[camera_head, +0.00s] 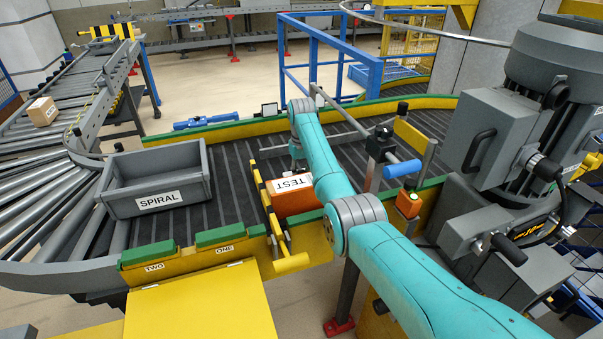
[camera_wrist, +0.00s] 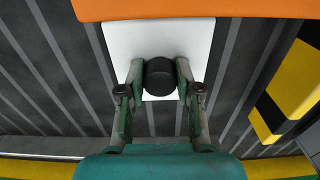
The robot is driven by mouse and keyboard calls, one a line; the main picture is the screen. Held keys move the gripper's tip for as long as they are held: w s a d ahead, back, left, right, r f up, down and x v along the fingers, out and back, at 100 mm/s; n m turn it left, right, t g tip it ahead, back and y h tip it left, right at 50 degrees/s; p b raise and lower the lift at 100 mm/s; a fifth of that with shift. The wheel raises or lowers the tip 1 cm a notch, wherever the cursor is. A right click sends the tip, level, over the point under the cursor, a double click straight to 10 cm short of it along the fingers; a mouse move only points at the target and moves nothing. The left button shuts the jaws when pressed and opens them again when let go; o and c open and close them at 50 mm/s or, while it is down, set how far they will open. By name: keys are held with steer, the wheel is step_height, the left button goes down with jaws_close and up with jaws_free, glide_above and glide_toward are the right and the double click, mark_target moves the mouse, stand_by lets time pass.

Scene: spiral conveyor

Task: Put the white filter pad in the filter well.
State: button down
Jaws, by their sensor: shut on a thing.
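The white filter pad (camera_wrist: 202,50) is a flat white square in the wrist view, seen from above, with a round black knob (camera_wrist: 160,76) in front of it. My gripper (camera_wrist: 159,84) is shut on this knob, one finger on each side. In the head view my teal arm reaches over the belt, and the pad cannot be made out. I cannot pick out the filter well with certainty in either view.
An orange box (camera_head: 292,203) marked TEST stands beside my arm; its edge (camera_wrist: 200,9) fills the wrist view's top. A grey SPIRAL bin (camera_head: 190,193) stands left on the ribbed belt (camera_head: 235,190). A yellow-black striped bar (camera_wrist: 292,92) is at the right. Grey machinery (camera_head: 510,130) stands right.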

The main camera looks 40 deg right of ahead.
steer(key=c, duration=0.8)
jaws_free()
